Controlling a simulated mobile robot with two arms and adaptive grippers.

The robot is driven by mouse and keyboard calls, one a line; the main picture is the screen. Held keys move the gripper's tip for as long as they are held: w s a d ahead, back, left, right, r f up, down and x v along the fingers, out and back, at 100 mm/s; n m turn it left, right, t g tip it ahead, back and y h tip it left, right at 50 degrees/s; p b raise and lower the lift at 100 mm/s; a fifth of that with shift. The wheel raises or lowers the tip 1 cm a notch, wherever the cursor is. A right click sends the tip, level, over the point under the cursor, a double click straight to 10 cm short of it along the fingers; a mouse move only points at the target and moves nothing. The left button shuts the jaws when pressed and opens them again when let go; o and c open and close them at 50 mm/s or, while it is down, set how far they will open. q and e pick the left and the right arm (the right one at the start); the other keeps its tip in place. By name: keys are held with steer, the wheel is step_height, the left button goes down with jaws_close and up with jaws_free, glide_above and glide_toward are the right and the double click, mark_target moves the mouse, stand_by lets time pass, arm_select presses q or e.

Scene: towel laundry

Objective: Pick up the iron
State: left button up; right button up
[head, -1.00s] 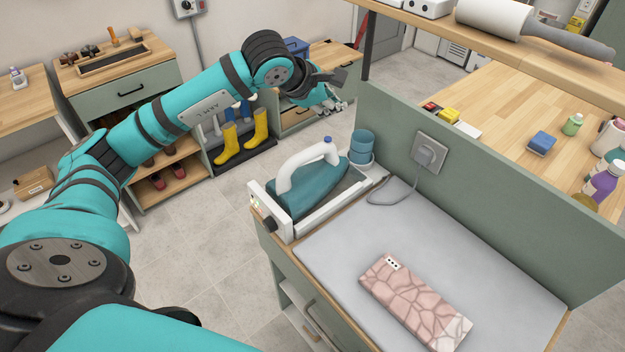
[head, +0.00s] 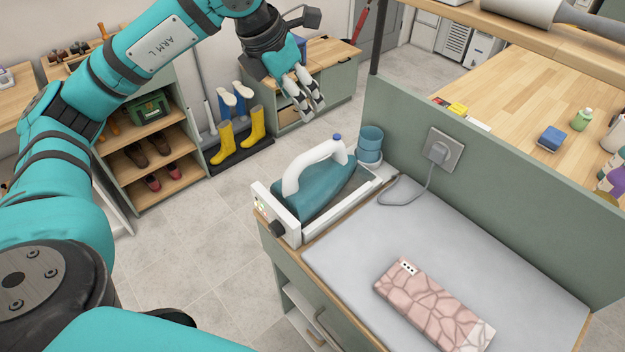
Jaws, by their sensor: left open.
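The iron (head: 326,186) has a teal body and a white arched handle (head: 308,163). It rests on a white stand (head: 290,229) at the left end of the ironing table. A grey cord runs from beside the stand to a wall socket on the green panel. My left gripper (head: 312,106) is open and empty. It hangs above and behind the iron in the picture, fingers pointing down, apart from the handle. My right gripper is not in view.
A folded pink patterned towel (head: 432,305) lies on the grey ironing pad (head: 365,245). The green panel (head: 480,185) rises along the table's back.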

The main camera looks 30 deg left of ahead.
arm_select(q)
steer(key=f, duration=0.1)
steer(key=p, duration=0.4)
glide_toward(320, 146)
steer(key=x, duration=0.5)
steer(key=shift+w+d+f, duration=0.1)
steer(key=shift+w+f, duration=0.05)
steer(key=shift+w, duration=0.1)
steer(key=shift+w+f, duration=0.1)
steer(key=shift+f, duration=0.2)
steer(key=p+x, duration=0.1)
steer(key=x, duration=0.1)
steer(key=p+x, duration=0.2)
steer(key=shift+f, duration=0.35)
steer(key=shift+d+f, duration=0.1)
steer(key=shift+f, duration=0.3)
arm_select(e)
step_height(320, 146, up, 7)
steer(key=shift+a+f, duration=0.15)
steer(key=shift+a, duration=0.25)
arm_select(q)
steer(key=shift+c, duration=0.4)
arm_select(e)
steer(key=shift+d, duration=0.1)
